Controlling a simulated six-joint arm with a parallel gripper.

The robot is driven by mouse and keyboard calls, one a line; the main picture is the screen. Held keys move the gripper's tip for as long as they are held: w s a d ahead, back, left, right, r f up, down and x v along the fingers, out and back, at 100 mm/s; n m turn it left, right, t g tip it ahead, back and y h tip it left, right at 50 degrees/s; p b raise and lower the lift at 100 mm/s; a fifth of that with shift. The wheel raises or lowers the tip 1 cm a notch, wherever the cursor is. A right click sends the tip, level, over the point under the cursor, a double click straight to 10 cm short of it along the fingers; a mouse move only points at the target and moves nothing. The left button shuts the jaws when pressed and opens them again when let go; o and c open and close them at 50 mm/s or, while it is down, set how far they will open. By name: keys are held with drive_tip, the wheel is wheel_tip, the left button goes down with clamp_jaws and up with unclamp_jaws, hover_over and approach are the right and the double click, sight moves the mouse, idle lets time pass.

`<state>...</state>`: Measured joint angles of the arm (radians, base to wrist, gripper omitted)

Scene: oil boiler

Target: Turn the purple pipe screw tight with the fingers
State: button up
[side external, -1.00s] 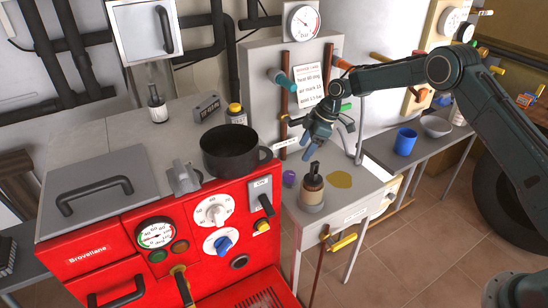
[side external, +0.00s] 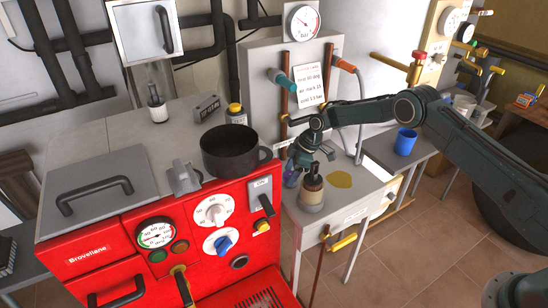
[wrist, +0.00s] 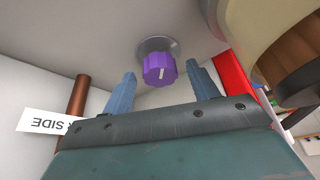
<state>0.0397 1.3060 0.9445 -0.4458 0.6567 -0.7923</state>
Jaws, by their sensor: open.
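The purple pipe screw (wrist: 159,69) is a ridged round knob with a pale mark on its face. In the wrist view it sits on a grey round collar on a pale surface. My gripper (wrist: 161,74) is open and empty, with one blue finger on each side of the screw. Gaps show between the fingers and the screw, and I see no contact. In the side external view my gripper (side external: 292,177) is low over the grey bench, left of the brown jar, and mostly hides the screw.
The brown and beige jar (side external: 312,188) stands close to the right of my gripper. The red boiler (side external: 120,235) with a black pot (side external: 230,150) is to the left. A yellow spill (side external: 340,180) lies on the bench. Copper pipes (side external: 292,98) rise behind.

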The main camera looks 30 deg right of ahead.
drive_tip(key=c, duration=1)
drive_tip(key=shift+m, duration=0.3)
drive_tip(key=shift+s+a+m+t+h, duration=0.1)
drive_tip(key=shift+m+t+h, duration=0.3)
drive_tip(key=shift+m, duration=0.9)
drive_tip(key=shift+a+m+t+h, duration=0.1)
drive_tip(key=shift+m+t+h, duration=0.3)
drive_tip(key=shift+m, duration=0.9)
drive_tip(key=o, duration=1)
